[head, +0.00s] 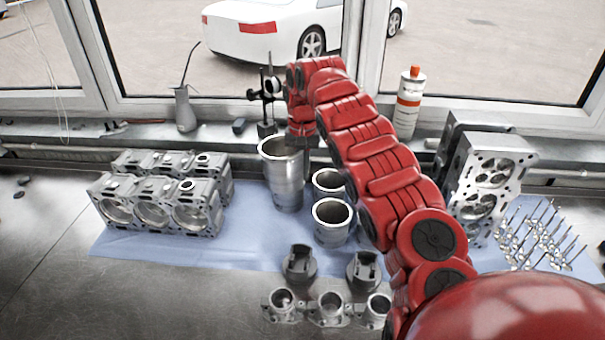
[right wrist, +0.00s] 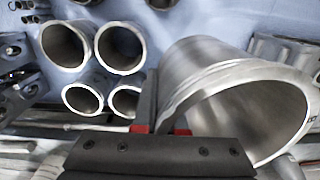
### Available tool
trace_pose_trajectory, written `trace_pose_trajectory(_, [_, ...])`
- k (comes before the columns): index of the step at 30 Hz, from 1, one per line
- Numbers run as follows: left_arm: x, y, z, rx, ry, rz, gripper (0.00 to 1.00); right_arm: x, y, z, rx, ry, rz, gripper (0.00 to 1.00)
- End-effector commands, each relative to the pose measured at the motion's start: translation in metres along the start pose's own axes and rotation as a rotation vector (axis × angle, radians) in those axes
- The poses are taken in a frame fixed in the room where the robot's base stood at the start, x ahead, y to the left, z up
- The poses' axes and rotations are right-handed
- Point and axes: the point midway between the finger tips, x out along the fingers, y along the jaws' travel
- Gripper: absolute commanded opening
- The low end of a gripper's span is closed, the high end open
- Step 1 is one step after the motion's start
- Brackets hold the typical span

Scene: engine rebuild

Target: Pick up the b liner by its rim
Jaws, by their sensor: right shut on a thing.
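The b liner, a grey metal cylinder (head: 284,186), stands upright over the blue cloth, left of the other liners in the head view. My right gripper (head: 303,138) is at its rim, on the right side of its top. In the right wrist view the liner (right wrist: 205,68) fills the right side, its open mouth facing the camera. The right gripper's fingers (right wrist: 160,128) are shut on its wall at the rim. I cannot tell whether its foot touches the cloth. My left gripper is not in view.
Two shorter-looking liners (head: 332,222) stand just right of it. Engine blocks (head: 160,195) are at the left, a cylinder head (head: 487,180) and several valves (head: 540,235) at the right. Pistons (head: 299,264) lie in front. The window sill with a bottle (head: 408,103) is behind.

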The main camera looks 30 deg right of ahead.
Motion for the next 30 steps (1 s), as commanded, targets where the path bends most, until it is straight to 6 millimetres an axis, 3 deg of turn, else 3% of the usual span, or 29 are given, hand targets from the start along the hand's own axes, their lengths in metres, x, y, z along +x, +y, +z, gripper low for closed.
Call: trace_pose_trajectory(30, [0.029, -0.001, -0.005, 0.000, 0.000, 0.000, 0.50, -0.057, -0.001, 0.000, -0.001, 0.002, 0.000, 0.00])
